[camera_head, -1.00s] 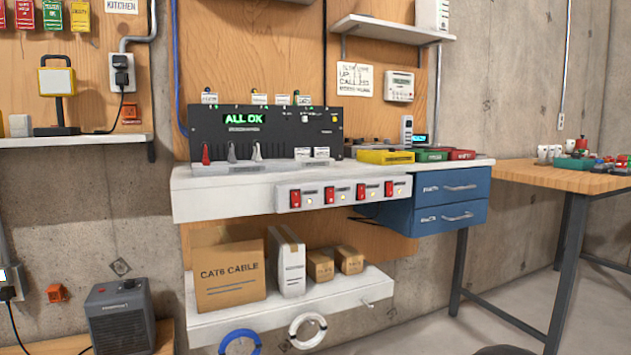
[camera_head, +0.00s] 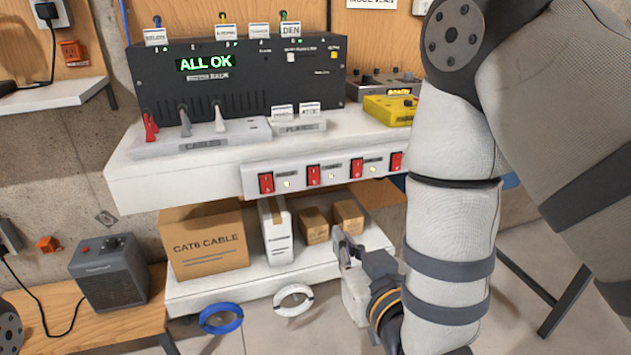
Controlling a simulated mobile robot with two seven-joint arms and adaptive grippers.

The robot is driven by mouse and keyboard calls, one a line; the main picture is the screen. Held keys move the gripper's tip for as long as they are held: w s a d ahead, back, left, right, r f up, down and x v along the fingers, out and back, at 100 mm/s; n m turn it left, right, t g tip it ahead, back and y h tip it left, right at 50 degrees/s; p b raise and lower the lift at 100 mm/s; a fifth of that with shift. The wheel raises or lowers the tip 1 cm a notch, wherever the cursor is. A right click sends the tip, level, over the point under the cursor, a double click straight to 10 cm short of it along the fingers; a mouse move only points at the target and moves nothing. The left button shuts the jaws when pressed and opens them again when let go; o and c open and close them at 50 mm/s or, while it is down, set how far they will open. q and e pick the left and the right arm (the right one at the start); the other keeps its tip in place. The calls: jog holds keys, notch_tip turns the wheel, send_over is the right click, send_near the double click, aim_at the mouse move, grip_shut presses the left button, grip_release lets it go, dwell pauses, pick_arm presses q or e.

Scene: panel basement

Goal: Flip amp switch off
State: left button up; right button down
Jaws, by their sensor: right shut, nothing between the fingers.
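A white power strip (camera_head: 335,178) is fixed along the front edge of the white shelf. It carries several red rocker switches: a leftmost one (camera_head: 266,183), a second (camera_head: 313,175), a third (camera_head: 356,168) and a rightmost one (camera_head: 396,161). Small labels sit beside them, too small to read, so I cannot tell which is the amp switch. Small lights glow beside some switches. My right gripper (camera_head: 343,246) is shut and empty, below the strip and in front of the lower shelf's small boxes, apart from the switches. My left gripper is not in view.
A black rack unit (camera_head: 235,85) reading "ALL OK" stands on the shelf (camera_head: 150,180). The lower shelf (camera_head: 200,295) holds a CAT6 cable box (camera_head: 205,245) and smaller boxes, with blue (camera_head: 221,318) and white cable coils (camera_head: 293,300) hanging below. A heater (camera_head: 108,272) stands left.

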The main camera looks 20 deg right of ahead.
aim_at(311, 186)
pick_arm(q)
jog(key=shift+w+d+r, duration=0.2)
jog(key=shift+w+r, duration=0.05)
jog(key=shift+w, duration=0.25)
pick_arm(e)
jog(key=shift+w+r+t, duration=0.15)
jog(key=shift+w+r, duration=0.1)
jog(key=shift+r, duration=0.35)
jog(key=shift+w+r+t, duration=0.15)
jog(key=shift+w+r, duration=0.1)
jog(key=shift+r, duration=0.35)
jog(key=w, duration=0.4)
jog(key=w+f+b, duration=0.1)
jog(key=w, duration=0.4)
jog(key=w+f, duration=0.1)
jog(key=w, duration=0.3)
jog(key=shift+w+a, duration=0.15)
jog(key=shift+a, duration=0.15)
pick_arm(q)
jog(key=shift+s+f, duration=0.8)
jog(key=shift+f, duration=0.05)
pick_arm(e)
jog(key=shift+w, duration=0.3)
